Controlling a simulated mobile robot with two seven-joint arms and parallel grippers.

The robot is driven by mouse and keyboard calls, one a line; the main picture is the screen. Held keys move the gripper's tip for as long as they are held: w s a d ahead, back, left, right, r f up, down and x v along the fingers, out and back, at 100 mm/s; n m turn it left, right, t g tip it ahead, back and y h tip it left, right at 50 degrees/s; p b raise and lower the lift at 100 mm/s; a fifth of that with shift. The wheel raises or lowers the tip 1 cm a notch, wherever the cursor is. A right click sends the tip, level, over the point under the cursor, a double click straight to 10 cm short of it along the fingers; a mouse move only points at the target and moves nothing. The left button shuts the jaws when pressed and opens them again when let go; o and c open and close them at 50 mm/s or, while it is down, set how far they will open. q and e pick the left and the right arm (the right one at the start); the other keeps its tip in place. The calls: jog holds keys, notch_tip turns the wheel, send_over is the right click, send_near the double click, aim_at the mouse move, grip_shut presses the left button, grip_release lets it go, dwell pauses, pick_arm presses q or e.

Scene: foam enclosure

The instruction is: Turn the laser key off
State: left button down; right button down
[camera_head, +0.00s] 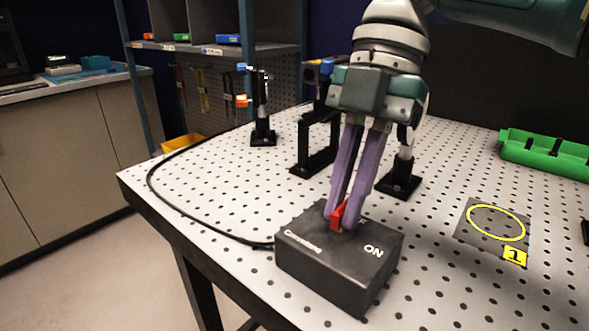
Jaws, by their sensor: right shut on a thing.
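A dark laser key box (331,268) sits near the front edge of the perforated table. White lettering shows on its top, with "ON" at the right. A red key (337,214) stands on top of the box. My right gripper (342,222) points down from above, with its purple fingers closed around the red key. The fingers hide part of the key and of the markings behind it. My left gripper is not in view.
A black cable (156,198) runs from the box along the table's left edge. Black optical posts (262,132) and a black bracket (315,150) stand behind. A mat with a yellow ring (468,233) and a green tray (546,154) lie to the right.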

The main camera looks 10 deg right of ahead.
jog(key=c, duration=0.9)
grip_release()
jog(key=shift+c, duration=0.2)
jog(key=v, duration=1)
jog(key=shift+s+a, duration=0.1)
